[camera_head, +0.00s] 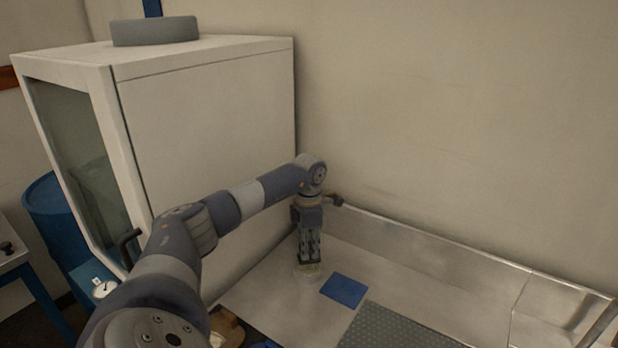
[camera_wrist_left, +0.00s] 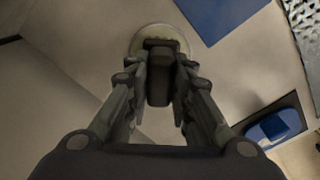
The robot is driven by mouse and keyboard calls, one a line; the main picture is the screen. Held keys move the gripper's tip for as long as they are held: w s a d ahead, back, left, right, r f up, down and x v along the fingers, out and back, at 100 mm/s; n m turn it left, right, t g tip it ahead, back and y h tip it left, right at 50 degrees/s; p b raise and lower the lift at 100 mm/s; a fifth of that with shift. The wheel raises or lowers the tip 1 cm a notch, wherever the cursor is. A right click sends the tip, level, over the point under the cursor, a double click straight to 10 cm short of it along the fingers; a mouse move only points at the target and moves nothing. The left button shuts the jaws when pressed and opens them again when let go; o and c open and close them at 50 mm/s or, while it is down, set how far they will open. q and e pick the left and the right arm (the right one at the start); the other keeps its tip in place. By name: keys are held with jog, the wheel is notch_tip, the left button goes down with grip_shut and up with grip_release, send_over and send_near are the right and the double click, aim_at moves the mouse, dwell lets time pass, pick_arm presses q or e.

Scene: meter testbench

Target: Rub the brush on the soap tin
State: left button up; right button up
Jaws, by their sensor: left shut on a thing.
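My left gripper (camera_head: 309,258) points straight down over the metal bench top. In the left wrist view its fingers (camera_wrist_left: 160,95) are shut on a dark, blocky thing, which I take to be the brush (camera_wrist_left: 158,80). The soap tin (camera_head: 303,275) is a small, round, pale tin directly below the fingertips. In the left wrist view its pale rim (camera_wrist_left: 143,32) shows around the far end of the brush. The brush's bristles are hidden, and I cannot tell whether they touch the soap. My right gripper is not in view.
A blue square pad (camera_head: 344,291) lies right of the tin, with a grey perforated mat (camera_head: 395,328) nearer. A white cabinet (camera_head: 210,130) stands close on the left. A raised metal edge (camera_head: 430,245) runs along the wall. A blue item (camera_wrist_left: 275,130) lies nearer the front.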

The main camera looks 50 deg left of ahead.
aim_at(310, 244)
pick_arm(q)
jog(key=shift+f+b, duration=0.35)
jog(key=shift+f, duration=0.2)
dwell(1.6)
jog(key=shift+r, duration=0.1)
jog(key=shift+r+p, duration=2.65)
jog(key=shift+r, duration=0.8)
jog(key=shift+d, duration=0.1)
